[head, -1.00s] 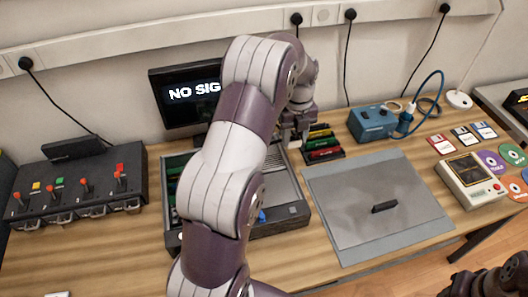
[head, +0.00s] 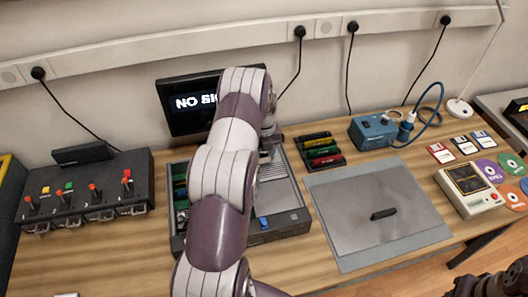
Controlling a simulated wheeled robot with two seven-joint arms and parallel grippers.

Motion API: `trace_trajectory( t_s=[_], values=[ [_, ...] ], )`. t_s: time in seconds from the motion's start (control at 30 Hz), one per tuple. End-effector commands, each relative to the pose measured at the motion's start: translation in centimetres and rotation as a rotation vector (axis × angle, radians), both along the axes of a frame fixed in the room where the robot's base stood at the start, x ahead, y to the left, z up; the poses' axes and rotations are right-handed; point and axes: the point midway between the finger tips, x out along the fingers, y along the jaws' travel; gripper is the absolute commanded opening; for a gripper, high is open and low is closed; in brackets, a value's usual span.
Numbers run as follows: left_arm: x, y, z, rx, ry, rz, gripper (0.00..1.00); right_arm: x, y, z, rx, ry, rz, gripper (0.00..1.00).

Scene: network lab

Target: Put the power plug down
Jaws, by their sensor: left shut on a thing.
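My left arm reaches over the open grey case (head: 290,190) in the head view. My left gripper (head: 270,134) is at the case's back edge, mostly hidden behind my own wrist. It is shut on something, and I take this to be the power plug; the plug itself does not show. A black cord hangs from the wall socket plug (head: 299,32) and runs down behind the monitor, near the gripper. Of my right arm only a dark part shows at the bottom right corner; its gripper does not show.
The monitor (head: 187,103) stands behind the case. Coloured modules (head: 320,150) lie right of the gripper. A grey mat (head: 350,235) with a small black piece (head: 384,214) lies front right. A blue box (head: 373,131) and a switch panel (head: 85,190) flank the area.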

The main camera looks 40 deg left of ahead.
Motion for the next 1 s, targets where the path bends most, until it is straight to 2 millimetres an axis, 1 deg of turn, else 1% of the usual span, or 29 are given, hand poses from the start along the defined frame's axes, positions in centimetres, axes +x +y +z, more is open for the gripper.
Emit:
trace_trajectory(
  t_s=[0.43,0.47,0.5,0.53,0.8,0.87,0.9,0.97,1.0],
  values=[
    [0.0,0.0,-1.3,0.0,0.0,0.0,0.0,0.0,0.0,-0.9,0.0,0.0,0.0,0.43],
    [0.0,0.0,-1.2,0.0,0.0,0.0,0.51,0.0,0.0,-0.8,0.0,0.0,0.0,0.43],
    [0.0,0.0,-1.2,0.0,0.0,0.0,0.64,0.0,0.0,-0.8,0.0,0.0,0.0,0.43],
    [0.0,0.0,-1.2,0.0,0.0,0.0,0.67,0.0,0.0,-0.8,0.0,0.0,0.0,0.43],
    [0.0,0.0,-1.0,0.0,0.0,0.0,0.67,0.0,0.0,-0.6,0.0,0.0,0.0,0.43],
    [0.0,0.0,-0.3,0.0,0.0,0.0,0.67,0.0,0.0,-0.1,0.0,0.0,0.0,0.43],
    [0.0,0.0,0.5,0.001,-0.001,0.0,0.67,0.0,0.0,0.5,0.0,0.0,0.0,0.43],
    [0.1,0.1,1.1,0.003,-0.005,0.0,0.67,0.0,0.0,-0.4,0.0,-0.001,0.0,0.43],
    [0.1,0.1,2.1,0.003,-0.005,0.0,0.67,0.0,0.0,-0.8,0.0,0.0,0.0,0.43]
  ],
)
